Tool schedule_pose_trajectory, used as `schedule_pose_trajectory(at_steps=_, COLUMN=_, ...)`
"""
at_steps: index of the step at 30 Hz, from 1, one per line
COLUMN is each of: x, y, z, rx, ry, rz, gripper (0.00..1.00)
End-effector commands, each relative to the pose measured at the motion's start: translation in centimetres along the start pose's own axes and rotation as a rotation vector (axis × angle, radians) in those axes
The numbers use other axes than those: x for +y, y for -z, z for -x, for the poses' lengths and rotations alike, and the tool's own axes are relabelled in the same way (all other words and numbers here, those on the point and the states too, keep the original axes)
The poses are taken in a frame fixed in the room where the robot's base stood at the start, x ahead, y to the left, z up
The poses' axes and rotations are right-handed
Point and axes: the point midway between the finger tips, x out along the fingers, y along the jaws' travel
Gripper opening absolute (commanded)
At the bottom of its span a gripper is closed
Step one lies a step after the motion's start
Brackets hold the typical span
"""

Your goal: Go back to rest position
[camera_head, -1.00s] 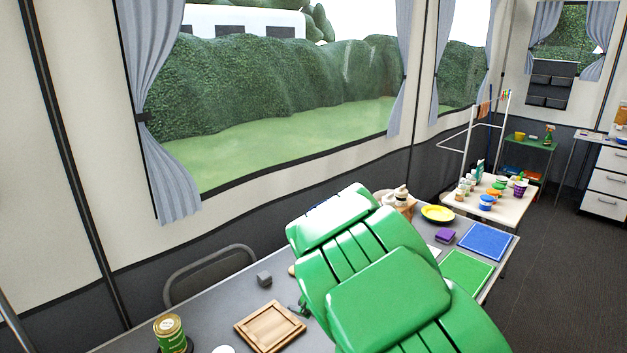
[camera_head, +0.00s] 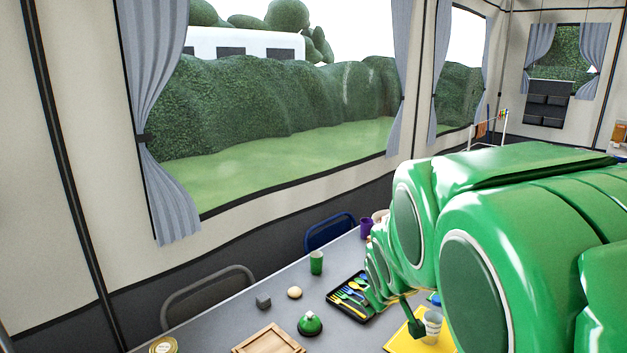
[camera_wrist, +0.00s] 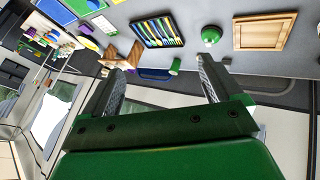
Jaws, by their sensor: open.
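My gripper (camera_wrist: 160,68) shows in the wrist view with its two fingers wide apart and nothing between them. Its fingers point toward the table (camera_wrist: 290,55), which appears upside down at the top of that view. A green cup (camera_wrist: 175,66) appears between the fingertips there, apart from them. In the head view my green arm fills the right side, above the table (camera_head: 215,325), and hides its right part.
On the table are a wooden tray (camera_head: 268,340), a grey cube (camera_head: 263,302), a cream round item (camera_head: 294,292), a green bell-like item (camera_head: 310,323), a black cutlery tray (camera_head: 350,296) and a green cup (camera_head: 316,262). Chairs (camera_head: 208,290) stand behind. A window (camera_head: 270,130) is beyond.

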Motion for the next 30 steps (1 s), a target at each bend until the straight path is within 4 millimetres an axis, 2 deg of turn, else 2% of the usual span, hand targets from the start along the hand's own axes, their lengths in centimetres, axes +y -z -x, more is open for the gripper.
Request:
schedule_pose_trajectory(at_steps=1, x=-0.6, y=-0.7, z=1.3, rx=-0.022, ry=0.027, rz=-0.020, gripper=0.92)
schedule_pose_trajectory(at_steps=8, x=-4.6, y=-4.9, z=7.0, rx=-0.146, ry=0.183, rz=-0.101, gripper=0.92)
schedule_pose_trajectory(at_steps=11, x=-6.6, y=-7.4, z=9.6, rx=-0.220, ry=0.255, rz=-0.147, gripper=0.92)
schedule_pose_trajectory(at_steps=15, x=-9.2, y=-12.0, z=13.3, rx=-0.360, ry=0.332, rz=-0.241, gripper=0.92)
schedule_pose_trajectory(at_steps=21, x=-12.0, y=-19.0, z=18.0, rx=-0.596, ry=0.364, rz=-0.405, gripper=0.92)
schedule_pose_trajectory(at_steps=26, x=-13.2, y=-22.3, z=20.4, rx=-0.721, ry=0.357, rz=-0.489, gripper=0.92)
schedule_pose_trajectory(at_steps=30, x=-13.2, y=-22.4, z=20.5, rx=-0.725, ry=0.356, rz=-0.493, gripper=0.92)
